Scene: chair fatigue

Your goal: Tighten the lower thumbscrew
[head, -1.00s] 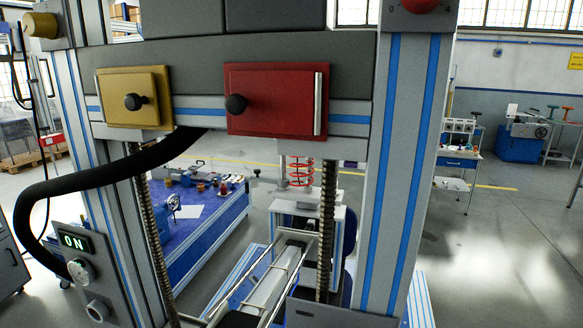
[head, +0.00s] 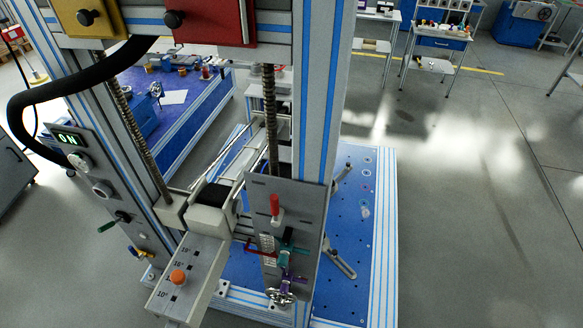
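A grey plate (head: 258,200) on the lower right post of the test frame carries several small fittings. They are a red upright handle (head: 275,205), a teal part (head: 287,243), a purple part (head: 291,279) below it, and a shiny metal knob-like part (head: 281,296) at the bottom. I cannot tell for sure which of these is the lower thumbscrew, or how tight it is. Neither of my grippers shows in the head view.
A grey arm with angle marks and an orange knob (head: 178,276) juts toward me. Left are a black hose (head: 45,90), an ON display (head: 67,138) and a green handle (head: 115,222). The blue perforated base (head: 358,215) extends right; open floor lies beyond.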

